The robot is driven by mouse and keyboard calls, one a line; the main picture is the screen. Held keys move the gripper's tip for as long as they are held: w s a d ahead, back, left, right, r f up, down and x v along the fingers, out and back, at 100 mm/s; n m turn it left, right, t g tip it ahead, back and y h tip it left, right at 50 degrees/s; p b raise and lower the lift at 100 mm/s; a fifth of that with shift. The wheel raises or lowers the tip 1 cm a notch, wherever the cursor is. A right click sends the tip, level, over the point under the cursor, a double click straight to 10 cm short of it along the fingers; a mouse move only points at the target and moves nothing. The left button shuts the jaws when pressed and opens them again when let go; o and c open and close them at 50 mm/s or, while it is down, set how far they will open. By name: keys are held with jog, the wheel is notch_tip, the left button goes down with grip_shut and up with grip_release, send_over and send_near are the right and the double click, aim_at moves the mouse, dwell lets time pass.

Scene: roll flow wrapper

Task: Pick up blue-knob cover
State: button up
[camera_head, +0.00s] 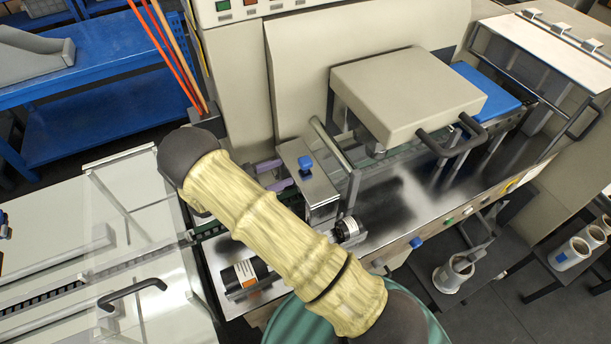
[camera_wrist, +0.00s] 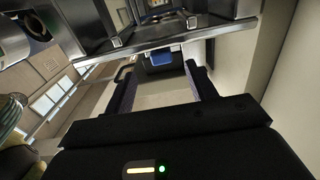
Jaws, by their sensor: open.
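The blue-knob cover (camera_head: 318,188) is a metal cover on the wrapper, with a small blue knob (camera_head: 305,162) on top. The knob also shows in the wrist view (camera_wrist: 161,57), beyond and between the fingertips. My gripper (camera_head: 284,174) is just left of the cover in the head view, its purple-tinted fingers pointing towards it. In the wrist view my gripper (camera_wrist: 160,72) is open, with nothing held between its fingers. My arm hides most of the gripper in the head view. Whether a fingertip touches the cover cannot be told.
A beige box-shaped cover (camera_head: 405,95) with black handles stands right of the blue-knob cover. Dark rollers (camera_head: 346,229) lie below it, partly behind my arm. A clear guard (camera_head: 135,240) with a black handle is at the left. Orange and wooden rods (camera_head: 172,55) stand behind my arm.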

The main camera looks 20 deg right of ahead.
aim_at(311, 160)
jog(key=d, duration=0.1)
jog(key=d+p, duration=0.1)
jog(key=d, duration=0.2)
jog(key=shift+w+d+r, duration=0.15)
jog(key=shift+w+d, duration=0.05)
jog(key=shift+w, duration=0.2)
jog(key=shift+w+d, duration=0.1)
jog(key=shift+d, duration=0.25)
jog(key=shift+p, duration=0.3)
jog(key=shift+d, duration=0.25)
jog(key=d+p, duration=0.1)
jog(key=d, duration=0.1)
jog(key=w+d+p, duration=0.1)
jog(key=d, duration=0.1)
jog(key=shift+w+d+r+p, duration=0.1)
jog(key=shift+d+p, duration=0.15)
jog(key=shift+p, duration=0.15)
grip_shut()
